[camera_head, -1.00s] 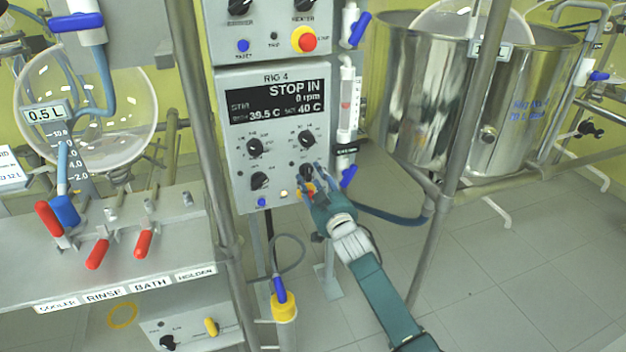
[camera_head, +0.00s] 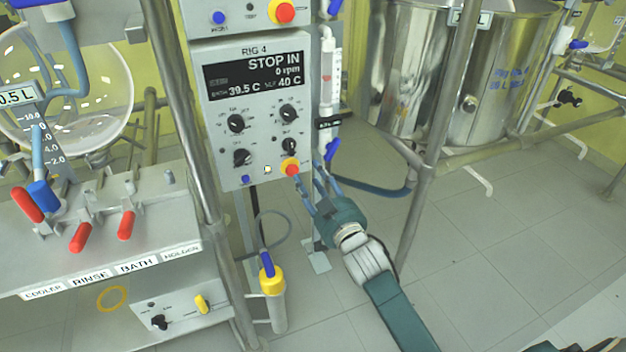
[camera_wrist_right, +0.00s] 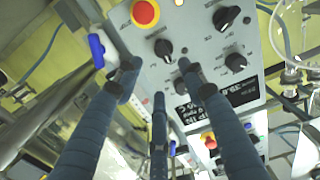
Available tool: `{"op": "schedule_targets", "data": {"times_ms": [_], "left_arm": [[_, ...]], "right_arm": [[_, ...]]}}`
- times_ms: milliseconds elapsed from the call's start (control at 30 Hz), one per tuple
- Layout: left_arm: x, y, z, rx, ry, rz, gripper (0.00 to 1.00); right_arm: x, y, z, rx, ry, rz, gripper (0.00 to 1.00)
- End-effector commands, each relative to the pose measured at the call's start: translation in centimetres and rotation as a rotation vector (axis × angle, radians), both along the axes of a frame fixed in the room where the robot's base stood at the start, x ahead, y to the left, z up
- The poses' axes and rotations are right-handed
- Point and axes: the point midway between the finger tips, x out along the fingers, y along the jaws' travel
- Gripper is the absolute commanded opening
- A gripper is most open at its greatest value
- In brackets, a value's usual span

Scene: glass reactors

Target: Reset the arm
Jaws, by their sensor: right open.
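My right gripper (camera_head: 313,182) is open and empty, with its blue fingers pointing at the lower right corner of the RIG 4 control panel (camera_head: 215,130). In the right wrist view its spread fingers (camera_wrist_right: 157,75) have nothing between them. The red button on a yellow base (camera_head: 290,168) is in plain sight just beyond the fingertips; it also shows in the right wrist view (camera_wrist_right: 145,12). The panel display (camera_head: 254,76) reads STOP IN, 0 rpm, 39.5 C and 40 C. My left gripper is not in view.
Metal frame posts (camera_head: 190,170) stand left of the panel and right of my arm. Steel vessels (camera_head: 470,75) are at the upper right. A bench with red-handled valves (camera_head: 82,236) is at the left. A yellow-capped tube (camera_head: 272,280) stands below the panel.

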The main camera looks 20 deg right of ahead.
Motion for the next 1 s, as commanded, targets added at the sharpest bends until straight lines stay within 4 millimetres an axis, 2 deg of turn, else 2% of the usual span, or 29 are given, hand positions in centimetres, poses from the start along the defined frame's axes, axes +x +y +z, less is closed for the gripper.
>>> {"op": "schedule_targets", "data": {"times_ms": [467,567,667,767,800,867,900,1000], "left_arm": [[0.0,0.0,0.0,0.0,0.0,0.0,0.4],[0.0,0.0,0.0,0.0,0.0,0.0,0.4],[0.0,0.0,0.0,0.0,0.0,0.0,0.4],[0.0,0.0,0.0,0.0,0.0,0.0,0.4],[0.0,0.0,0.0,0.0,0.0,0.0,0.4],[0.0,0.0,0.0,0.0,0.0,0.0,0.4],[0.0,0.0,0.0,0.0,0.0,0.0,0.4],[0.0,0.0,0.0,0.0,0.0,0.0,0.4]], "right_arm": [[-0.2,0.0,-0.1,0.0,0.001,0.0,0.41],[-0.5,0.0,-1.5,-0.002,0.034,-0.004,0.41],[-1.6,-0.1,-5.6,-0.01,0.127,-0.011,0.41],[-4.0,0.0,-12.1,-0.026,0.275,-0.02,0.41],[-5.3,0.1,-14.9,-0.034,0.343,-0.021,0.41],[-7.5,0.2,-19.0,-0.046,0.444,-0.021,0.41],[-9.2,0.3,-21.6,-0.055,0.511,-0.02,0.41],[-13.9,0.6,-27.7,-0.077,0.677,-0.011,0.41]]}}
